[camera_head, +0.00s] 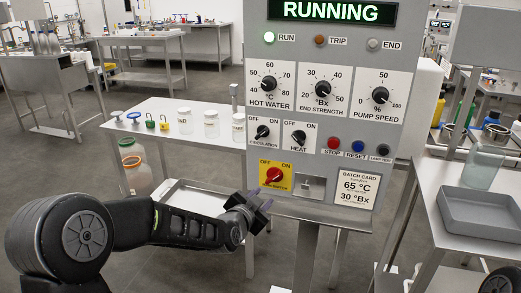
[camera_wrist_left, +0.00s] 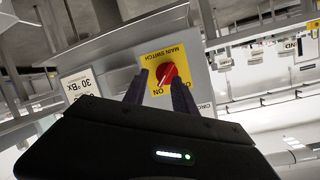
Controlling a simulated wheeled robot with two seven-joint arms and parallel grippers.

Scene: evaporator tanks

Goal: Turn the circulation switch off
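The circulation switch (camera_head: 262,132) is a small black rotary knob on a white plate marked OFF and ON, on the grey control panel (camera_head: 330,50). Its pointer is too small to read surely. My left gripper (camera_head: 261,205) is low in front of the panel, below and left of the red main switch (camera_head: 274,175). In the left wrist view the left gripper (camera_wrist_left: 157,88) has its fingers apart with nothing between them, and the red main switch knob (camera_wrist_left: 167,73) shows beyond the tips. Only a bit of the circulation plate's lettering shows there. My right gripper is not in view.
The heat knob (camera_head: 299,136) sits right of the circulation switch, with stop (camera_head: 334,143) and reset (camera_head: 359,145) buttons further right. The display (camera_head: 331,11) reads RUNNING. A bench (camera_head: 180,108) with jars stands left; a grey tray (camera_head: 485,209) lies on the right table.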

